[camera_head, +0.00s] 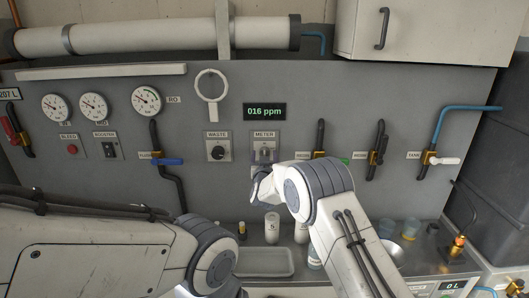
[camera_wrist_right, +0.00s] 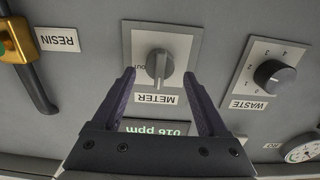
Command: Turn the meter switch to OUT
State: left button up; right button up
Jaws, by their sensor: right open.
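The meter switch (camera_head: 265,152) is a grey knob on a light plate under the METER label, below the display reading 016 ppm. In the right wrist view, which is upside down, the knob (camera_wrist_right: 159,66) shows its raised grip bar standing roughly vertical. A partly covered position label shows at its left; the other markings are hidden. My right gripper (camera_wrist_right: 158,75) is open, its two dark purple fingers on either side of the knob, with nothing held. Whether they touch it I cannot tell. My left arm shows at lower left; its gripper is out of view.
The WASTE dial (camera_head: 217,150) sits just left of the meter plate. The RESIN valve (camera_wrist_right: 14,42) is on the other side. Blue-handled valve (camera_head: 168,161), gauges and pipes line the panel. Bottles (camera_head: 272,229) and a tray (camera_head: 262,273) stand on the counter below.

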jog(key=shift+w, duration=0.55)
grip_shut()
jog(key=shift+d+f+m+b, duration=0.1)
jog(key=shift+d+m+b, duration=0.05)
jog(key=shift+m+b, duration=2.55)
jog(key=shift+d+f+m+b, duration=0.15)
jog(key=shift+m+b, duration=1.8)
jog(key=shift+b, duration=1.5)
jog(key=shift+d+f+m+b, duration=0.1)
jog(key=shift+d+m+b, duration=0.05)
jog(key=shift+m+b, duration=2.55)
jog(key=shift+n+b, duration=0.25)
jog(key=shift+b, duration=0.1)
